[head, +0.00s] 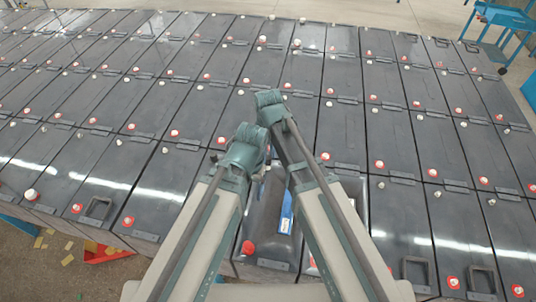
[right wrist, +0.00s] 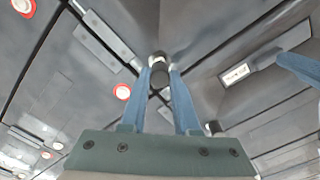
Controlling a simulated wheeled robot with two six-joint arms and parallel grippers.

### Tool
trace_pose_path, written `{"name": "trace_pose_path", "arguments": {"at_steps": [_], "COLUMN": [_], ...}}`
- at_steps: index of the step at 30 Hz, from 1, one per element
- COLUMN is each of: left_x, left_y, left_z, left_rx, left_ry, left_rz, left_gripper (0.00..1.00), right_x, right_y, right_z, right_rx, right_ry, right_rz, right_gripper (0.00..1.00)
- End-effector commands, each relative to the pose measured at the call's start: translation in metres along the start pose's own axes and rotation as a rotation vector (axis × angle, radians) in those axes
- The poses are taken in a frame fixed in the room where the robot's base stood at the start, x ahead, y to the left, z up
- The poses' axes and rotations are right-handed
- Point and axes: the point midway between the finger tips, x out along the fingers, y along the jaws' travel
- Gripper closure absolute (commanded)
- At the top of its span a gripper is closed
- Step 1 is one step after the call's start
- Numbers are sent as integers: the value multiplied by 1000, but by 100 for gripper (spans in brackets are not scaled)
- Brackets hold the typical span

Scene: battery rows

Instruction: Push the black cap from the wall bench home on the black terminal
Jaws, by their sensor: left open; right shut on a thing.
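In the right wrist view my right gripper (right wrist: 160,71) is shut with its two blue fingers on a small dark round piece, the black cap (right wrist: 158,79). A pale metal terminal (right wrist: 157,58) shows right at the cap, between the fingertips. I cannot tell whether the cap sits on it or how far down. In the head view my right gripper (head: 270,103) is the upper one; its fingers and the cap are hidden under the wrist. My left gripper (head: 246,150) is open just below and left of it. A blue finger at the right edge of the wrist view seems to be its.
Rows of dark batteries (head: 395,135) fill the floor area closely, many with red-ringed terminals (head: 379,164) and small posts. Raised black handles (head: 416,272) stand in front. A blue bench (head: 503,18) is at the far right.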

Motion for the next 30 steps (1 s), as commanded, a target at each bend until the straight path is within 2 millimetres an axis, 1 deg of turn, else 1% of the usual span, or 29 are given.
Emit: {"name": "trace_pose_path", "arguments": {"at_steps": [16, 30], "left_x": [12, 12], "left_y": [1, 1], "left_z": [-1, -1], "left_rx": [0, 0], "left_ry": [0, 0], "left_rz": [0, 0], "left_gripper": [16, 16], "right_x": [12, 12], "right_y": [0, 0], "right_z": [0, 0], "right_rx": [0, 0], "right_ry": [0, 0], "right_rz": [0, 0], "right_gripper": [100, 100]}}
